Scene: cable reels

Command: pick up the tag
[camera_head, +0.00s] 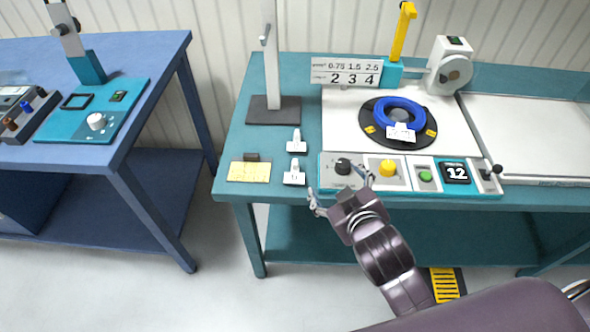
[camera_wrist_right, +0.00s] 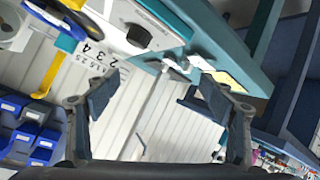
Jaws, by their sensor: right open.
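Two small white tags lie on the left part of the teal bench, a far one (camera_head: 297,141) and a near one (camera_head: 294,173). Another white tag (camera_head: 400,132) is on the blue cable coil (camera_head: 399,106), which sits on a black turntable. My right gripper (camera_head: 338,186) is open and empty at the bench's front edge, just right of the near tag and in front of the black knob. In the right wrist view its fingers (camera_wrist_right: 155,100) are spread wide with nothing between them. My left gripper is not in view.
A control panel (camera_head: 377,184) with knobs and a display runs along the bench front. A yellow plate (camera_head: 249,171) lies left of the tags. A grey post on a dark base (camera_head: 274,112) stands behind them. A blue table (camera_head: 150,125) is at left, with a gap between.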

